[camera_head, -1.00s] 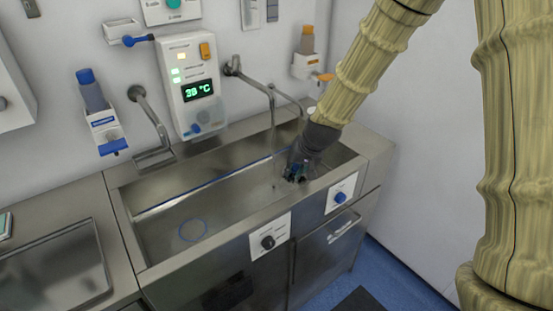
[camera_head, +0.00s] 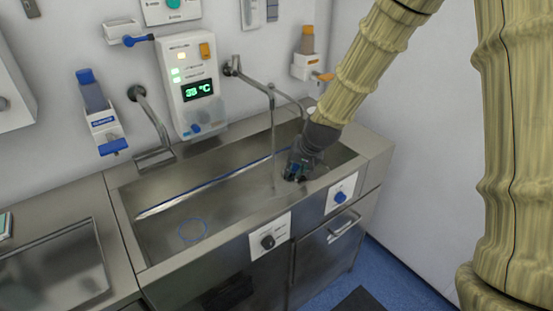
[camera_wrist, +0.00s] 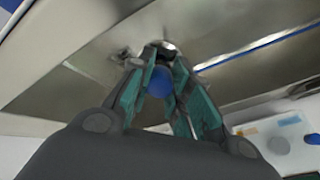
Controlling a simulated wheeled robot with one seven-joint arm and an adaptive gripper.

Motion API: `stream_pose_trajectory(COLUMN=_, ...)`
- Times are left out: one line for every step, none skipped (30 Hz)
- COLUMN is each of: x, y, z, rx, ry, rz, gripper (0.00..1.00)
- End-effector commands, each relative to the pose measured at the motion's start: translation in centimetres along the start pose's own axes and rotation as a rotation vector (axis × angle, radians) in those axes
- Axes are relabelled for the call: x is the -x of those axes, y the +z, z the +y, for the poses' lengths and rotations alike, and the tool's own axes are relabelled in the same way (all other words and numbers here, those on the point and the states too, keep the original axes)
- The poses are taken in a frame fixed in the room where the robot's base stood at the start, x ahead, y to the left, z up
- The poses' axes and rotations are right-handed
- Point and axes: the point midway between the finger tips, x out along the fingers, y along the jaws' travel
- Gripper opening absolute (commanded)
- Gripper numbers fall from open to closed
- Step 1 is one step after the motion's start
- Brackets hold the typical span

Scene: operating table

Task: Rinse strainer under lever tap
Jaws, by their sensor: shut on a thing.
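My gripper (camera_head: 300,170) is low over the right part of the steel sink basin (camera_head: 150,235), fingers pointing down. In the wrist view its teal-padded fingers (camera_wrist: 165,85) are closed around a blue rounded piece (camera_wrist: 159,82), probably the strainer's handle end. A small dark and shiny part shows just beyond it; the rest of the strainer is hidden. The middle wall tap (camera_head: 252,80) has a bent spout, and a thin water stream (camera_head: 273,140) falls from it just left of my gripper. I cannot tell whether water touches the held thing.
A blue ring (camera_head: 192,230) lies or is marked on the basin floor at left. A second spout (camera_head: 150,125) is on the left wall. The front panel has a black knob (camera_head: 268,242) and a blue knob (camera_head: 340,197). A wall unit shows a temperature display (camera_head: 198,90).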

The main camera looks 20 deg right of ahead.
Motion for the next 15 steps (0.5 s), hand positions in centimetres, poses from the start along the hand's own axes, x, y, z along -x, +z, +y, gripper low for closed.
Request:
stream_pose_trajectory(x=0.1, y=0.0, z=0.0, rx=0.000, ry=0.000, rz=0.000, gripper=0.00)
stream_pose_trajectory(x=0.3, y=0.0, z=0.0, rx=0.000, ry=0.000, rz=0.000, gripper=0.00)
stream_pose_trajectory(x=0.5, y=0.0, z=0.0, rx=0.000, ry=0.000, rz=0.000, gripper=0.00)
stream_pose_trajectory(x=0.7, y=0.1, z=0.1, rx=0.000, ry=0.000, rz=0.000, gripper=0.00)
stream_pose_trajectory(x=1.0, y=0.2, z=0.1, rx=0.000, ry=0.000, rz=0.000, gripper=0.00)
stream_pose_trajectory(x=1.3, y=0.3, z=0.2, rx=-0.001, ry=0.000, rz=-0.001, gripper=0.00)
stream_pose_trajectory(x=1.5, y=0.3, z=0.2, rx=-0.001, ry=0.000, rz=-0.001, gripper=0.00)
stream_pose_trajectory(x=1.7, y=0.4, z=0.3, rx=-0.001, ry=0.000, rz=0.000, gripper=0.00)
stream_pose_trajectory(x=2.0, y=0.5, z=0.4, rx=-0.001, ry=0.000, rz=0.000, gripper=0.00)
stream_pose_trajectory(x=2.2, y=0.5, z=0.4, rx=-0.001, ry=0.000, rz=0.000, gripper=0.00)
stream_pose_trajectory(x=2.4, y=0.6, z=0.5, rx=-0.001, ry=0.000, rz=0.000, gripper=0.00)
stream_pose_trajectory(x=2.6, y=0.7, z=0.5, rx=-0.001, ry=0.000, rz=0.000, gripper=0.00)
stream_pose_trajectory(x=2.9, y=0.8, z=0.6, rx=-0.001, ry=0.000, rz=0.000, gripper=0.00)
stream_pose_trajectory(x=3.1, y=0.9, z=0.6, rx=-0.001, ry=0.000, rz=0.000, gripper=0.00)
stream_pose_trajectory(x=3.4, y=0.9, z=0.7, rx=-0.001, ry=0.000, rz=0.000, gripper=0.00)
